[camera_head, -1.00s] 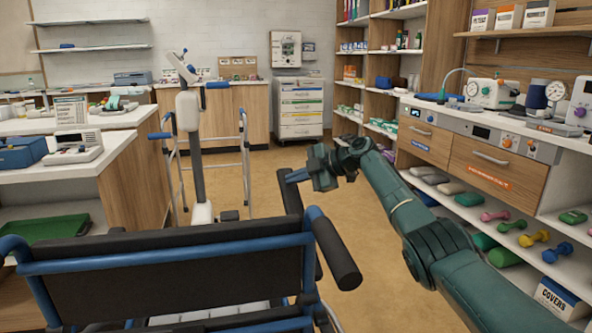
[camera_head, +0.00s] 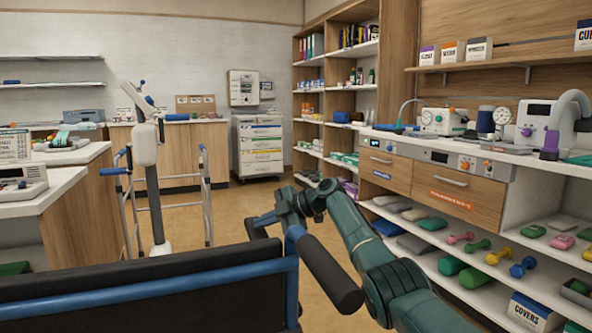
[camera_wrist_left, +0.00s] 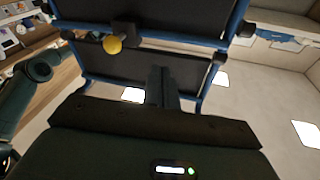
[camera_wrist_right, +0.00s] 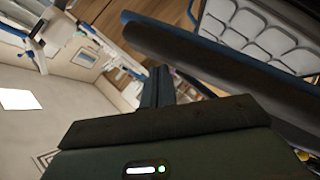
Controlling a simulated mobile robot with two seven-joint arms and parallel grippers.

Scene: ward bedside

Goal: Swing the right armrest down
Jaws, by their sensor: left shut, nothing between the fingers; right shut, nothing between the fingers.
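The wheelchair shows from behind in the head view, with its dark backrest (camera_head: 130,300) along the bottom. Its right armrest (camera_head: 254,229) is a short dark piece standing up just beyond the backrest's right side, partly hidden. My right gripper (camera_head: 264,219) is shut and empty right by its top; I cannot tell whether they touch. In the right wrist view the fingers (camera_wrist_right: 157,88) are together beside a long dark padded bar (camera_wrist_right: 200,55) with a blue end. My left gripper (camera_wrist_left: 160,85) is shut and empty, in front of the chair's dark panels and blue frame (camera_wrist_left: 150,38); it is out of the head view.
A black push handle (camera_head: 331,275) juts toward me at the right. A walking frame (camera_head: 205,195) and a white pole device (camera_head: 146,150) stand beyond the chair. Counters (camera_head: 70,190) are at left, shelving with drawers (camera_head: 455,190) at right.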

